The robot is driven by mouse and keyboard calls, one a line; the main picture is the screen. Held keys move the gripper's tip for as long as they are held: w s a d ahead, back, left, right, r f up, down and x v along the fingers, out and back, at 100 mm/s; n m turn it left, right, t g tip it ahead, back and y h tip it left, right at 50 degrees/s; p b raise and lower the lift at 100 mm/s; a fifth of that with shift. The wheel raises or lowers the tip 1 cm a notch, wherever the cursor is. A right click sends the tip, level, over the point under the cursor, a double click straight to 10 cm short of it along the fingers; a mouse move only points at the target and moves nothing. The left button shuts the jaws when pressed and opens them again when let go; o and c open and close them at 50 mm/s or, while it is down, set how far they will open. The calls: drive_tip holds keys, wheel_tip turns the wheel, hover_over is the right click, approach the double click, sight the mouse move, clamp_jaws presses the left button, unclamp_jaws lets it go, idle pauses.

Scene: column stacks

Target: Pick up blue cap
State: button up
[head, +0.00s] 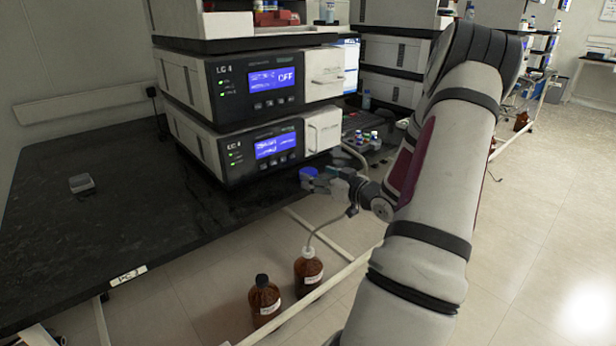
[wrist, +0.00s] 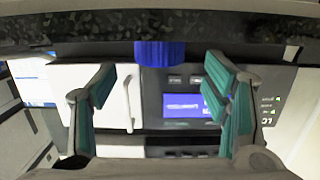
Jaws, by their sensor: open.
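The blue cap (head: 308,173) is near the front edge of the black bench, below and in front of the instrument stack. In the wrist view the blue cap (wrist: 160,53) is at the upper middle, against the dark bench surface, between the lines of the two fingers and beyond their tips. My gripper (head: 315,184) is beside the cap in the head view and partly overlaps it. In the wrist view my gripper (wrist: 160,84) is open, its teal-padded fingers wide apart with nothing between them. I cannot tell whether a fingertip touches the cap.
Two stacked LC units with blue screens (head: 268,146) stand just behind the cap. Small vials (head: 368,136) stand to the right. Two brown bottles (head: 265,300) are below the bench edge, one with a tube. The bench's left part is clear except a small grey box (head: 81,184).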

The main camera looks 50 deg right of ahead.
sight(313, 174)
drive_tip(key=x, duration=0.3)
drive_tip(key=shift+b, duration=0.3)
drive_tip(key=c, duration=0.9)
drive_tip(key=shift+r, duration=0.1)
drive_tip(key=shift+r+p, duration=0.35)
drive_tip(key=shift+r, duration=0.2)
wheel_tip(313, 174, up, 2)
drive_tip(key=shift+r+p, duration=0.2)
drive_tip(key=shift+p, duration=0.3)
drive_tip(key=a+f+p+v, duration=0.1)
drive_tip(key=a+p+v, duration=0.2)
drive_tip(key=v, duration=1.2)
drive_tip(key=shift+a, duration=0.25)
